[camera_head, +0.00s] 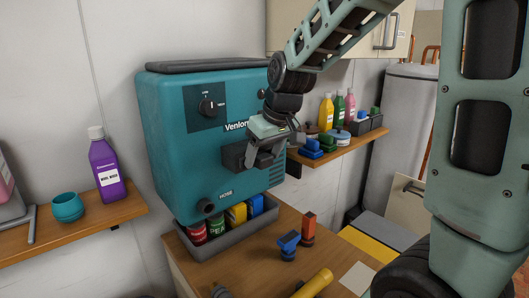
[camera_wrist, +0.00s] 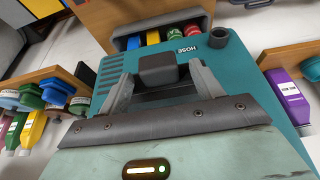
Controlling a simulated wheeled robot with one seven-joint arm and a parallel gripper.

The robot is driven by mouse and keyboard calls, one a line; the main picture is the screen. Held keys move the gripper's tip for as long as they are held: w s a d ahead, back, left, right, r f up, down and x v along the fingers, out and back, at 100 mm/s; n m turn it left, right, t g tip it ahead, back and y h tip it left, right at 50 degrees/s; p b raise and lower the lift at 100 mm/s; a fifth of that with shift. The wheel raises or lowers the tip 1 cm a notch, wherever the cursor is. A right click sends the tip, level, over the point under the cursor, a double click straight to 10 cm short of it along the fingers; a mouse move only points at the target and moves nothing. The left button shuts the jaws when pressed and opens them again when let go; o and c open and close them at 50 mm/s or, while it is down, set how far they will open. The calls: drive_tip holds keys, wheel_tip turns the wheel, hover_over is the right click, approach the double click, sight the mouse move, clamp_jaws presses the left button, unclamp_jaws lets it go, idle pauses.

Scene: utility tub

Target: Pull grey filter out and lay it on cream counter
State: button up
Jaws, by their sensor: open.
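The grey filter (camera_head: 233,157) shows as a dark grey block jutting from the front of a teal unit (camera_head: 170,120). In the wrist view its block-shaped end (camera_wrist: 157,68) lies between my two fingers. My gripper (camera_head: 257,158) is open in front of the unit; it also shows in the wrist view (camera_wrist: 161,76), one finger on each side of the block. I cannot tell whether the fingers touch it. The counter (camera_head: 262,243) below the unit looks wood-brown on top; I cannot make out a clearly cream counter top.
A grey tray (camera_head: 230,244) of coloured containers stands under the unit. A blue item (camera_head: 288,246), an orange item (camera_head: 309,228) and a yellow cylinder (camera_head: 315,283) are on the counter. Shelves with bottles flank the unit. A hose port (camera_head: 206,206) sticks out below the filter.

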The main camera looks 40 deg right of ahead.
drive_tip(key=c, duration=1.1)
drive_tip(key=shift+s, duration=0.1)
drive_tip(key=shift+s, duration=0.5)
drive_tip(key=shift+s, duration=0.35)
drive_tip(key=shift+s+d+b, duration=0.15)
drive_tip(key=shift+s+b, duration=0.2)
drive_tip(key=shift+s, duration=3.2)
